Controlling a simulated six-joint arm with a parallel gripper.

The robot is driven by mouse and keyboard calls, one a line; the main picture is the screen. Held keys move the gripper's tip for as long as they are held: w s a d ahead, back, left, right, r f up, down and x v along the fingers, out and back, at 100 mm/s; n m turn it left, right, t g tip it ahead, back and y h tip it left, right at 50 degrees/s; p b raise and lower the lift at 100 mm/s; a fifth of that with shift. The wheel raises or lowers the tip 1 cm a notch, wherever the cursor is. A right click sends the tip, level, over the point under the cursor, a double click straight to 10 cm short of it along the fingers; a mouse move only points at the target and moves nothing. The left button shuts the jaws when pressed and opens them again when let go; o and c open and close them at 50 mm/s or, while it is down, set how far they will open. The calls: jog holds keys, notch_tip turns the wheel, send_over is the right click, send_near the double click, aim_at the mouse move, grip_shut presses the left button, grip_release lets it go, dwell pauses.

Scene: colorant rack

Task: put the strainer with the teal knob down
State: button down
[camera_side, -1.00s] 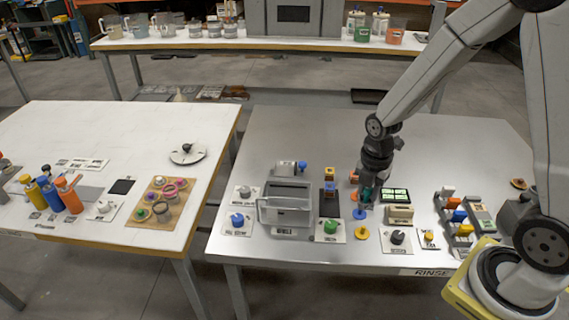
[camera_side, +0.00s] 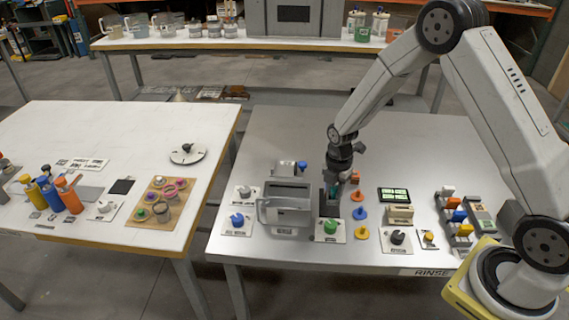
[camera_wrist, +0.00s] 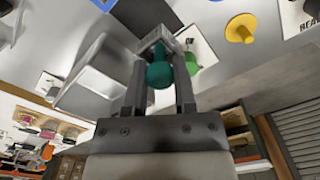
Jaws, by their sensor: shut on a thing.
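My gripper (camera_side: 333,192) is shut on the strainer with the teal knob (camera_wrist: 160,72). The wrist view shows the round teal knob between the two fingers, with a lighter teal stem beyond it. In the side view the gripper hangs over the dark strip (camera_side: 328,208), behind the green knob (camera_side: 331,226). The fingers hide most of the strainer in the side view. I cannot tell whether its lower end touches anything.
A grey bin (camera_side: 286,218) stands close left of the gripper. Orange (camera_side: 357,196), blue (camera_side: 360,213) and yellow (camera_side: 361,232) knobbed pieces stand in a row to the right.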

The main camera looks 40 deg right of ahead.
aim_at(331, 197)
jog(key=shift+w+f, duration=0.25)
jog(key=shift+w+f, duration=0.25)
jog(key=shift+f, duration=1.6)
jog(key=shift+f, duration=0.1)
jog(key=shift+c, duration=2.1)
grip_release()
jog(key=shift+r, duration=6.15)
